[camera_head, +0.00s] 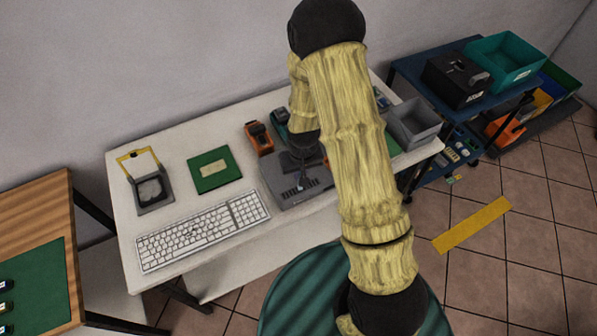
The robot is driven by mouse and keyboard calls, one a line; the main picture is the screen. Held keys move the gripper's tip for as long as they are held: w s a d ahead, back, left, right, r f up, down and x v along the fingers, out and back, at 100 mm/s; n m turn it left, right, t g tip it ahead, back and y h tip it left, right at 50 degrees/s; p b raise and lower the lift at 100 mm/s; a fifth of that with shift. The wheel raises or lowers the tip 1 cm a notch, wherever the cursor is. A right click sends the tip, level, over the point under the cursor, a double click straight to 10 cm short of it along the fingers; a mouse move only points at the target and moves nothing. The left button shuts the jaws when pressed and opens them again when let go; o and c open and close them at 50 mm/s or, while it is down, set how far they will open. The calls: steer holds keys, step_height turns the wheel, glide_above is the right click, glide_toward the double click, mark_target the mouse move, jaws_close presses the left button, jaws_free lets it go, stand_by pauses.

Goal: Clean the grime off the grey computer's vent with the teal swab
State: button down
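The grey computer (272,194) is a flat dark-grey box near the front edge of the white table. Dark vent slots (287,199) show on its top. My gripper (301,178) is low over the computer, pointing down near the vent slots. A thin dark piece reaches from it toward the vent; I cannot tell whether this is a finger or the swab. I cannot make out the teal swab or any grime. My arm hides the computer's right part. Whether the gripper is open or shut does not show clearly.
A white keyboard (203,231) lies left of the computer. Behind it are a green board (213,170), an orange device (258,138) and a dark-green device (280,119). A grey bin (413,124) stands at the right. The table's left front is mostly taken by the keyboard.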

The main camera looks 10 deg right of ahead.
steer(key=shift+w+d, duration=0.15)
steer(key=shift+d, duration=0.3)
steer(key=shift+d, duration=0.15)
steer(key=shift+w+d, duration=0.25)
steer(key=shift+d, duration=0.3)
steer(key=shift+d, duration=0.1)
steer(key=shift+w+d+f, duration=0.15)
steer(key=shift+d, duration=0.4)
steer(key=shift+d, duration=0.15)
steer(key=shift+w+d, duration=0.25)
steer(key=shift+d, duration=0.4)
stand_by(0.3)
steer(key=shift+w+d, duration=0.2)
steer(key=shift+d, duration=0.3)
